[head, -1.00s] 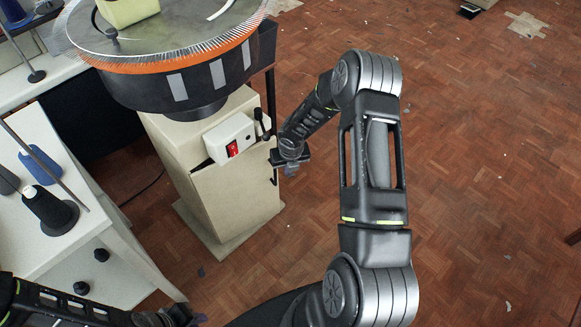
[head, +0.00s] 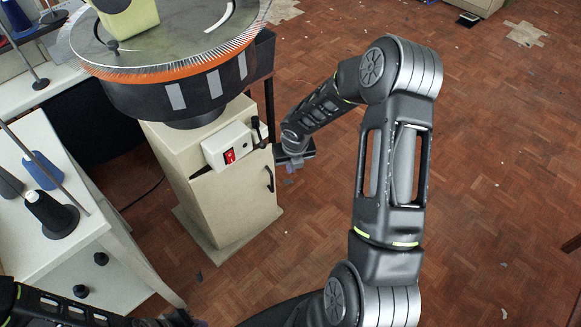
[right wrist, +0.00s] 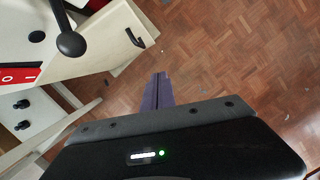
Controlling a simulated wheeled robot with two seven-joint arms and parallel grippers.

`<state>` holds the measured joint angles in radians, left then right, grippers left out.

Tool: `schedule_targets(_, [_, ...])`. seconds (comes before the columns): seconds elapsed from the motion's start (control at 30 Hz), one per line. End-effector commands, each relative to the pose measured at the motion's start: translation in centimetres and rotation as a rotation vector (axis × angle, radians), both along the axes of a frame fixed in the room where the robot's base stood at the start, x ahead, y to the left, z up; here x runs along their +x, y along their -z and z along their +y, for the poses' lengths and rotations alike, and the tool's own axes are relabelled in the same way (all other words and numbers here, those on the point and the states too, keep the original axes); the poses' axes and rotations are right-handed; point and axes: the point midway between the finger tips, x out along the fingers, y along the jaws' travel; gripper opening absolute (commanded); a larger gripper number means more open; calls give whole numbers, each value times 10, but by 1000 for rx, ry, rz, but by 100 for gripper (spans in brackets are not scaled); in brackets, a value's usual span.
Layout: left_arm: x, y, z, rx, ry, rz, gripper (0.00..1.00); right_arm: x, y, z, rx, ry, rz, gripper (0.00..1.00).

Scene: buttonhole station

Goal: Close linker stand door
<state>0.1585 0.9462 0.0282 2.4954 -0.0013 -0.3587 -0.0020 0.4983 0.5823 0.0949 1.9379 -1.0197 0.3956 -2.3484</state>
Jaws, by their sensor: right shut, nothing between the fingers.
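The linker stand is a cream cabinet (head: 172,150) under the round linker. Its cream door (head: 232,200) faces front, with a dark handle (head: 269,180) near its right edge. A dark gap shows along the door's top left; I cannot tell whether the door is fully flush. My right gripper (head: 291,169) is shut and empty, just right of the handle and apart from it in the picture. In the right wrist view its purple fingers (right wrist: 157,92) are together, and the handle (right wrist: 134,37) is up and left of them. My left gripper (head: 178,317) is partly cut off at the bottom edge.
A white switch box with a red switch (head: 229,156) and a black lever (head: 257,130) sit above the door. The orange-rimmed linker dial (head: 160,72) overhangs the stand. A white table with thread cones (head: 50,213) stands at left.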

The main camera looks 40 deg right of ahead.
Motion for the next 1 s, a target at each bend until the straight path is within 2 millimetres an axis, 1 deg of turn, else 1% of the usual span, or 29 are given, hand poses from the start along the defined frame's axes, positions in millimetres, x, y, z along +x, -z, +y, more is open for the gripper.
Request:
schedule_targets(0.17, [0, 1, 0, 0, 0, 0, 20, 0, 1, 0, 0, 0, 0, 0])
schedule_targets(0.23, [0, 4, 0, 0, 0, 0, 20, -3, 6, -4, -1, 10, 3, 0])
schedule_targets(0.27, [0, 7, 0, 0, 0, 0, 20, -5, 10, -8, -1, 17, 7, 0])
schedule_targets(0.37, [0, 24, 0, 0, 0, 0, 20, -17, 30, -30, -3, 66, 14, 0])
schedule_targets(0.47, [1, 52, 1, 1, -1, 0, 20, -27, 54, -58, 7, 143, 0, 0])
schedule_targets(0.5, [1, 66, 1, 1, -2, -1, 20, -29, 63, -69, 20, 192, -14, 0])
schedule_targets(0.57, [1, 90, 2, 2, -3, -2, 20, -34, 77, -86, 55, 297, -36, 0])
schedule_targets(0.63, [2, 119, 2, 4, -6, -4, 20, -39, 90, -104, 119, 457, -62, 0])
schedule_targets(0.7, [3, 148, 4, 5, -9, -5, 20, -41, 97, -117, 210, 645, -94, 0])
schedule_targets(0.73, [4, 161, 4, 6, -10, -5, 20, -41, 98, -120, 259, 728, -106, 0])
schedule_targets(0.77, [4, 172, 4, 7, -11, -5, 20, -39, 96, -123, 313, 811, -120, 0])
schedule_targets(0.8, [5, 183, 5, 7, -13, -7, 20, -34, 90, -120, 395, 912, -132, 0])
schedule_targets(0.87, [5, 193, 6, 9, -15, -7, 20, -24, 74, -111, 515, 1031, -142, 0])
schedule_targets(0.93, [6, 195, 6, 9, -17, -8, 20, -8, 50, -92, 648, 1121, -139, 0])
schedule_targets(0.97, [6, 193, 6, 9, -18, -9, 20, -1, 38, -82, 699, 1144, -133, 0])
schedule_targets(1.0, [6, 189, 7, 10, -18, -10, 20, 8, 23, -68, 761, 1166, -120, 0])
